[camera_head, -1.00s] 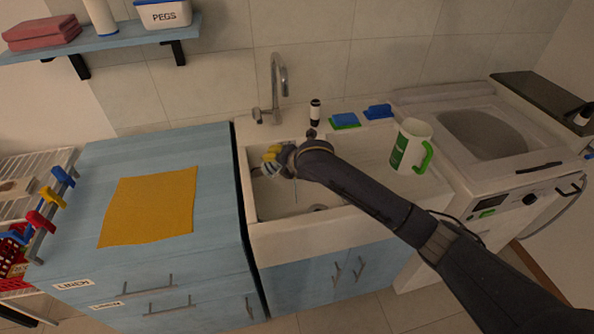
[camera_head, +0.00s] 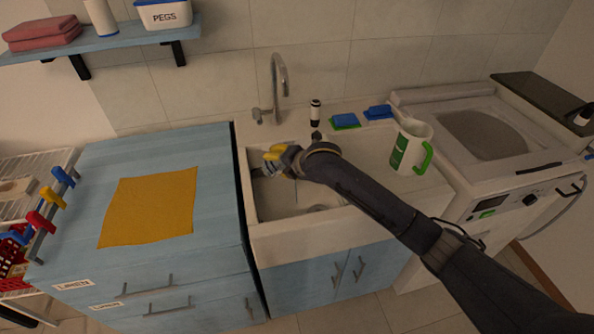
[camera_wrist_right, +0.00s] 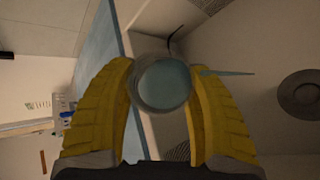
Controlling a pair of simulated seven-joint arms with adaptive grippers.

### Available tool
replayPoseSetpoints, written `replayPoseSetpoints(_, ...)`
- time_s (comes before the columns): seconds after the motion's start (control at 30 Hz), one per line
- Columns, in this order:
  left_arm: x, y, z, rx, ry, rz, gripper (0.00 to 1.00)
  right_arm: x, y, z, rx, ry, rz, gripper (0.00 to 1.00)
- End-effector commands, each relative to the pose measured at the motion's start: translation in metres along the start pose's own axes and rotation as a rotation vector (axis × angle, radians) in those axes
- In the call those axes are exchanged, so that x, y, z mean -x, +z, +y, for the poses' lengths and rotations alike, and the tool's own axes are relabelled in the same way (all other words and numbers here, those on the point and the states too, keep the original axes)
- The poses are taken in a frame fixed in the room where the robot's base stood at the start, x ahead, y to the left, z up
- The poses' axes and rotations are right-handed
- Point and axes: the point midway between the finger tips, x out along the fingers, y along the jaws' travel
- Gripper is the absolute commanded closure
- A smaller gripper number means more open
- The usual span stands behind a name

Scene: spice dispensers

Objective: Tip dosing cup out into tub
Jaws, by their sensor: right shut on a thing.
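My right gripper (camera_head: 268,160) is over the left part of the white sink tub (camera_head: 285,236). Its yellow fingers are shut around a small clear dosing cup (camera_wrist_right: 163,83), seen between the fingertips in the right wrist view. The cup looks tilted, and pale blue liquid shows in its round face. A thin blue streak (camera_wrist_right: 228,73) runs beside the cup, and in the head view a thin bluish line (camera_head: 295,192) hangs below the gripper inside the tub. The cup is mostly hidden by the fingers in the head view. My left gripper is not in view.
A tap (camera_head: 279,85) stands behind the tub. A small dark bottle (camera_head: 315,112), blue-green sponges (camera_head: 345,121) and a white jug with a green handle (camera_head: 408,148) stand on the ledge and drainboard. A yellow cloth (camera_head: 150,208) lies on the left counter.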

Motion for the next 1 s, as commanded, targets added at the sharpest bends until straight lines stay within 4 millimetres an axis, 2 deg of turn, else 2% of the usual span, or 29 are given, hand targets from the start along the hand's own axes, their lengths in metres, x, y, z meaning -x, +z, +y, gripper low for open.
replayPoseSetpoints(1.0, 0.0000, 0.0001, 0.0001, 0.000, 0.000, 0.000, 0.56, 0.0029, 0.0028, 0.0027, -0.077, 0.079, 0.028, 0.90)
